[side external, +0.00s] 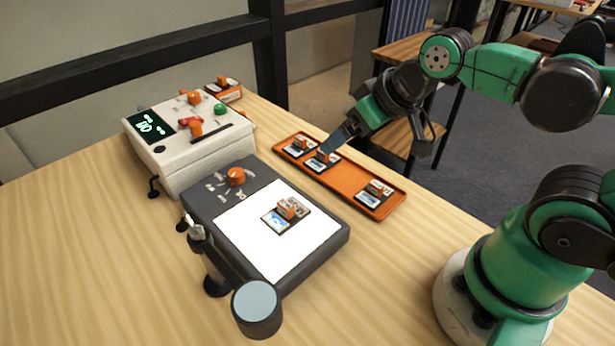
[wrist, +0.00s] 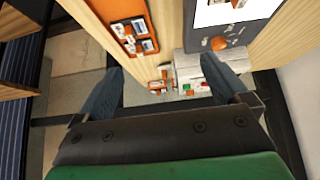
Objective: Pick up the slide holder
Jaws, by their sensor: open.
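Several slide holders, small framed slides with orange grips, are in view. In the side external view, three lie on the orange tray (side external: 345,178): one at its far end (side external: 299,146), one beside it (side external: 318,165) and one at the near end (side external: 375,192). Another slide holder (side external: 286,212) lies on the lit white panel of the light box (side external: 330,252). My gripper (side external: 327,151) is over the tray's far half, its fingers at or just above the second holder; I cannot tell whether they touch. In the wrist view my gripper (wrist: 162,66) is open with nothing between its fingers.
A white device (side external: 195,160) with a green display and orange knob stands behind the light box. A small orange holder (side external: 226,92) stands behind it. A lamp or magnifier on an arm (side external: 257,305) stands at the front. Bare wooden table lies at front left.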

